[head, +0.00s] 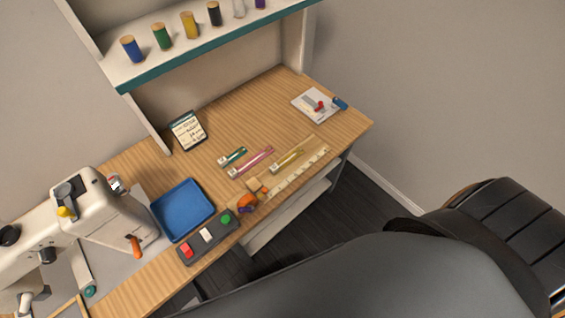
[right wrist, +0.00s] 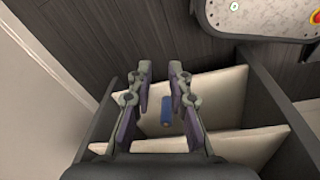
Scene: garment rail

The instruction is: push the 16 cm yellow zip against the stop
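The yellow zip (head: 288,160) lies on the wooden table in the head view, just behind the pale ruler (head: 299,173). A pink zip (head: 250,162) and a shorter teal zip (head: 231,157) lie to its left. Small wooden blocks (head: 254,186) sit near the ruler's left end; I cannot tell which part is the stop. No gripper touches the zips. My right gripper (right wrist: 160,73) shows only in the right wrist view, with its fingers apart and nothing between them, above the floor and a low shelf. My left gripper is in neither view.
A blue tray (head: 183,210), a button box (head: 208,238) and a sewing machine (head: 95,215) stand to the left. An orange object (head: 247,202) lies by the blocks. A blue spool (right wrist: 166,109) shows in the low shelf (right wrist: 205,98).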

